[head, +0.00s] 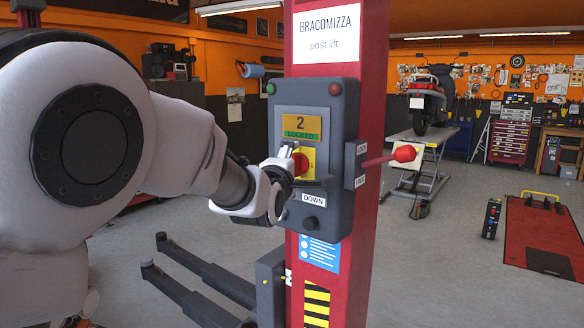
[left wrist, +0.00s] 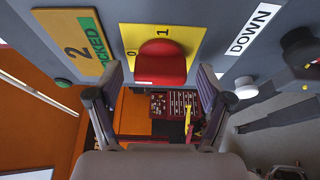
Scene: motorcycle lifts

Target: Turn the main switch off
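The main switch (head: 301,164) is a red knob on a yellow plate marked 0 and 1, on the front of the grey control box (head: 343,125). In the left wrist view the red knob (left wrist: 161,63) fills the space ahead of the fingers, with 1 above it and 0 at its left. My left gripper (head: 284,178) is at the switch. Its fingers (left wrist: 160,84) are open, one on each side of the knob, with visible gaps. I cannot tell which mark the knob points to. My right gripper is not in view.
The box also carries a display (head: 300,124) reading 2 LOCKED, a green and a red lamp, and a DOWN button (head: 311,224). A red-knobbed lever (head: 403,154) sticks out at its right. The red post (head: 372,50) stands behind.

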